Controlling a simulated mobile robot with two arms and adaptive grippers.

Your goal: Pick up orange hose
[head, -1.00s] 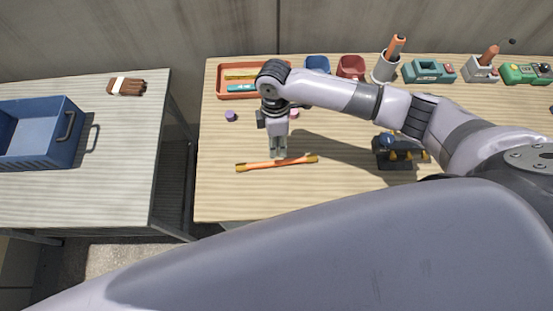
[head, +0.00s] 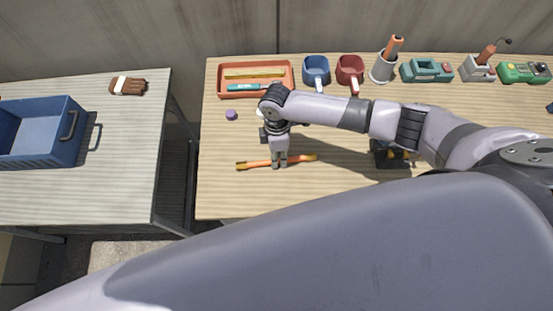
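The orange hose (head: 257,164), a thin orange length with yellowish ends, lies on the wooden table left of its middle. My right gripper (head: 279,165) points down over the middle of the hose, and its fingertips hide a short part of it. The hose shows on both sides of the fingers. I cannot tell whether the fingers are closed on it or stand open around it. My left gripper is not in view.
An orange tray (head: 221,90) with tools, a blue mug (head: 315,70), a red mug (head: 350,70) and several devices line the back. A purple cap (head: 231,114) lies nearby. A blue crate (head: 40,140) and brown glove (head: 128,85) are on the left table (head: 120,180).

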